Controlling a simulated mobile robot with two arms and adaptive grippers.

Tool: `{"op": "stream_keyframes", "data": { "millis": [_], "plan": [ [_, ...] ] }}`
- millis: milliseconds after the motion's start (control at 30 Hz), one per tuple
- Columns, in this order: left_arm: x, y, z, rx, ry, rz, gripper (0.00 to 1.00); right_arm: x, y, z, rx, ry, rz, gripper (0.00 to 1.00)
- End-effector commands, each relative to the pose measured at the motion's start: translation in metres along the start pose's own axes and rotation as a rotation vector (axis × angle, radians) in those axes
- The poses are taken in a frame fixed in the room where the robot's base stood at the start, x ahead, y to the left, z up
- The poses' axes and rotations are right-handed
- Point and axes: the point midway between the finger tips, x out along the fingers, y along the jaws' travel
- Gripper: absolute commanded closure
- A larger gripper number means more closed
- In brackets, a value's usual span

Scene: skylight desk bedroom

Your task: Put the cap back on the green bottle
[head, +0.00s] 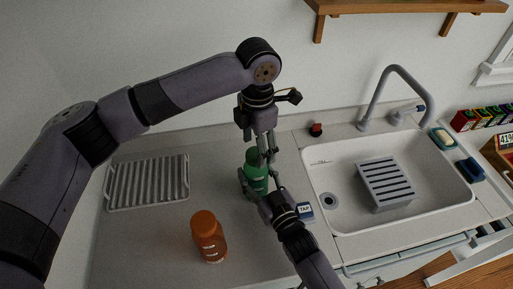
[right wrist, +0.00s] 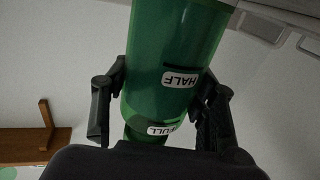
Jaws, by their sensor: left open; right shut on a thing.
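The green bottle (head: 257,180) stands on the counter left of the sink. My right gripper (head: 258,186) is shut on it, coming from the lower right. In the right wrist view the bottle (right wrist: 178,60) lies between my two fingers, with HALF and FULL labels on its side. My left gripper (head: 266,150) is open and points down right above the bottle's top, partly overlapping it. Whether it touches the bottle I cannot tell. I cannot make out a cap for certain; the bottle's mouth is hard to see behind the left fingers.
An orange bottle (head: 207,240) stands at the front of the counter. A ridged drying tray (head: 148,183) lies at left. The sink (head: 345,219) holds a grey slotted rack (head: 386,183). A TAP label (head: 305,210) is beside my right gripper.

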Motion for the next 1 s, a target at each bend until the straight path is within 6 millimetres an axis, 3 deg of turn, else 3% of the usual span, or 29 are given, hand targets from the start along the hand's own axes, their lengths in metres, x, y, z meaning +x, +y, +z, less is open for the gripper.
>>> {"op": "stream_keyframes", "data": {
  "millis": [200, 633, 767, 1000],
  "plan": [
    [-0.027, 0.000, 0.000, 0.001, -0.001, 0.001, 0.37, -0.001, 0.000, 0.002, 0.000, -0.004, 0.000, 1.00],
    [-0.028, 0.001, 0.000, -0.060, 0.000, 0.001, 0.41, -0.001, 0.000, 0.002, 0.000, -0.004, 0.000, 1.00],
    [-0.029, 0.001, 0.000, -0.222, -0.001, 0.000, 0.41, -0.001, 0.000, 0.002, 0.001, -0.004, 0.000, 1.00],
    [-0.032, 0.001, 0.000, -0.683, -0.001, -0.001, 0.41, -0.001, 0.000, 0.002, 0.001, -0.004, 0.000, 1.00]
  ]
}}
